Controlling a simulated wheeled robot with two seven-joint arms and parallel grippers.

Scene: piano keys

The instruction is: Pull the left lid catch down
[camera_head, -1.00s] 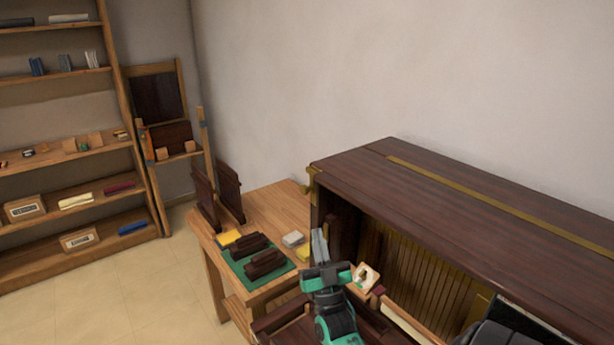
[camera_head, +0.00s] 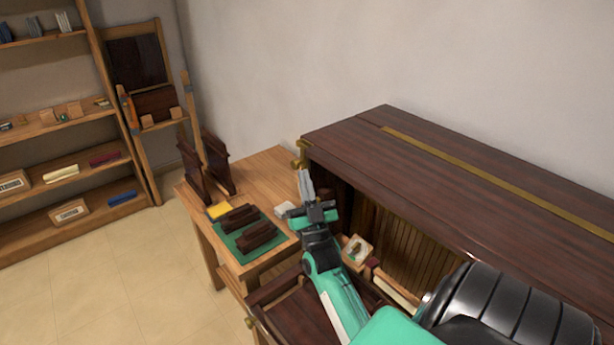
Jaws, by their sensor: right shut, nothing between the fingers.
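The left lid catch (camera_head: 300,153) is a small brass fitting at the upper left corner of the dark wooden piano (camera_head: 440,180), just under the lid's edge. My right gripper (camera_head: 304,178) is shut and empty, its fingers pointing up. The fingertips show just below the catch in the picture; I cannot tell whether they touch it. My right arm reaches up from the lower right, across the piano's open front. My left gripper is not in view.
A wooden side table (camera_head: 266,172) stands left of the piano, with dark blocks on a green mat (camera_head: 238,258). A small white item (camera_head: 284,209) lies near the gripper. A card (camera_head: 356,250) stands inside the piano's front. Shelves (camera_head: 60,130) stand far left.

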